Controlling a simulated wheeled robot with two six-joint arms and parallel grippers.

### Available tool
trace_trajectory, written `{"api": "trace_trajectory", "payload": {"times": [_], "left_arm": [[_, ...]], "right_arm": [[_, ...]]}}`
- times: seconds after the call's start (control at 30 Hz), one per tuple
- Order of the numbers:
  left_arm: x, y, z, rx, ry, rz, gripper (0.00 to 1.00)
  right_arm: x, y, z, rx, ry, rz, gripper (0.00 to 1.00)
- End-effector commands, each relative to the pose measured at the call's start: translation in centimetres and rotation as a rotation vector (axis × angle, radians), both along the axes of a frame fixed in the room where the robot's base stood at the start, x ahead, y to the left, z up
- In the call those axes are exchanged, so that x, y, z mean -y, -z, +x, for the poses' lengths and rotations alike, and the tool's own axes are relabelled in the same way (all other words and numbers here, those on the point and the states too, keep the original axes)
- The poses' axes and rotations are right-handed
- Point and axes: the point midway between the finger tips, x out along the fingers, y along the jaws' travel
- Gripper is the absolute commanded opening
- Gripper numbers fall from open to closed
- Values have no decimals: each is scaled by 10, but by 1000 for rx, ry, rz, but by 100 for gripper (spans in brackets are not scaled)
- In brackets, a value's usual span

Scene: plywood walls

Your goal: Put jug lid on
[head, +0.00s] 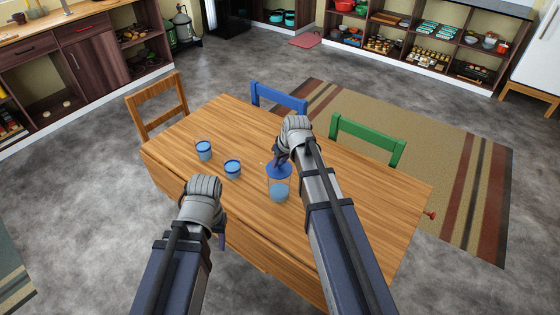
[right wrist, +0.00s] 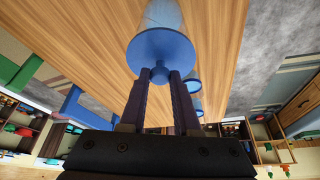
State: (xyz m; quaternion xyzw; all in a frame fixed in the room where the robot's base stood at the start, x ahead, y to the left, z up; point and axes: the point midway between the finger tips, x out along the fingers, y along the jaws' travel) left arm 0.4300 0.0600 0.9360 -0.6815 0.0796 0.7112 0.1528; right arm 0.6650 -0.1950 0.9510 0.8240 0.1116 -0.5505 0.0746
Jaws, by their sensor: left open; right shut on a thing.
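The clear jug (head: 279,189) stands upright on the wooden table, with bluish liquid in its lower part. The round blue jug lid (head: 279,171) is at the jug's top; I cannot tell whether it is seated or just above the rim. My right gripper (head: 281,158) is shut on the lid's knob. In the right wrist view the gripper (right wrist: 159,76) pinches the knob between both fingers, and the lid (right wrist: 160,47) covers part of the jug (right wrist: 163,13) beyond it. My left gripper (head: 220,231) is open and empty near the table's front edge, apart from the jug.
Two glasses of blue liquid, one (head: 232,170) nearer the jug and one (head: 204,151) further left, stand on the table (head: 340,185). Wooden (head: 158,105), blue (head: 279,97) and green (head: 367,140) chairs stand around it. The table right of my right arm is clear.

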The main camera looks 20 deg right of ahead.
Motion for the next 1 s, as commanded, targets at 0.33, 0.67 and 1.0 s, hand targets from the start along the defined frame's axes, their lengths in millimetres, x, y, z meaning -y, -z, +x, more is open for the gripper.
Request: {"api": "trace_trajectory", "payload": {"times": [0.33,0.67,1.0], "left_arm": [[0,1,0,0,0,0,52],[0,1,0,0,0,0,52],[0,-13,0,0,0,0,52]], "right_arm": [[0,1,0,0,0,0,48],[0,1,0,0,0,0,65],[1,-13,-5,0,0,0,65]]}}
